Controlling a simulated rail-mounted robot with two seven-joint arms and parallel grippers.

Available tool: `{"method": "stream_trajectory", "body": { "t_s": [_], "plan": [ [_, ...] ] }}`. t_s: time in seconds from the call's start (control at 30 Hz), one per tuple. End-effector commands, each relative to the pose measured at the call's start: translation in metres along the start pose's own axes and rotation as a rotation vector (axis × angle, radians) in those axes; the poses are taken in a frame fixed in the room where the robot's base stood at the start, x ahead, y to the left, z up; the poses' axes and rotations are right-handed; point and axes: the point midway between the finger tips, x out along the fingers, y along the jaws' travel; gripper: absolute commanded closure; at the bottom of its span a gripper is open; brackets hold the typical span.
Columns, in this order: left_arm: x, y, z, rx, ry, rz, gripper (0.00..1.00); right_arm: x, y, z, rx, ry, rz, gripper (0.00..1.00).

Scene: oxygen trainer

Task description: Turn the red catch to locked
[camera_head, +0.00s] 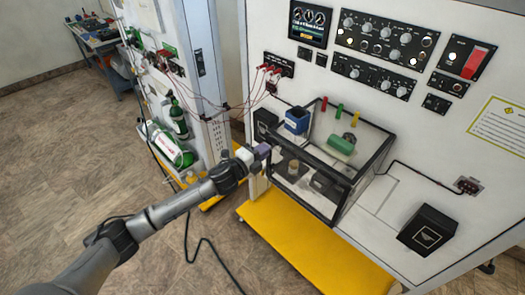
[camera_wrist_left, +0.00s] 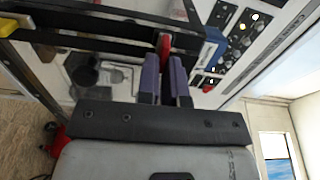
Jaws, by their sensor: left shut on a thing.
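My left gripper (camera_head: 266,149) reaches the left front corner of the clear, black-framed box (camera_head: 345,192). In the left wrist view, its two purple fingers (camera_wrist_left: 166,72) are shut on the red catch (camera_wrist_left: 165,43), a small upright red piece at the black frame. The fingers cover its lower part. In the head view the catch is hidden by the gripper, and I cannot tell its angle or whether it is locked. My right gripper is in neither view.
A blue container (camera_head: 297,121) and a green block (camera_head: 341,145) are at the box. Small red, green and yellow pieces stand along its top. A yellow platform (camera_head: 310,252) lies below. Green cylinders (camera_head: 172,150) and thin red hoses are left. The floor at left is mostly clear.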

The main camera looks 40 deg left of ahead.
Motion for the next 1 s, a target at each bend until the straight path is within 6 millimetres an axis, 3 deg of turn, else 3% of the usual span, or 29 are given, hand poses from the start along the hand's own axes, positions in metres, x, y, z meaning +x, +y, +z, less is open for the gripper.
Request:
{"method": "stream_trajectory", "body": {
  "t_s": [0.63,0.67,0.9,1.0],
  "plan": [
    [0.0000,0.0006,0.0002,0.043,0.000,0.000,1.00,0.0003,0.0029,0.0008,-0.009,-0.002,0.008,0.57],
    [0.0000,0.0006,0.0002,0.043,0.000,0.000,0.91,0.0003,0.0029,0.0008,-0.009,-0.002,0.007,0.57],
    [0.0000,0.0007,0.0002,0.042,0.000,0.000,0.68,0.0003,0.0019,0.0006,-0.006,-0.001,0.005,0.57],
    [0.0000,0.0007,0.0002,0.041,0.000,0.000,0.67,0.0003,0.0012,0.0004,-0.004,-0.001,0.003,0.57]
  ]
}}
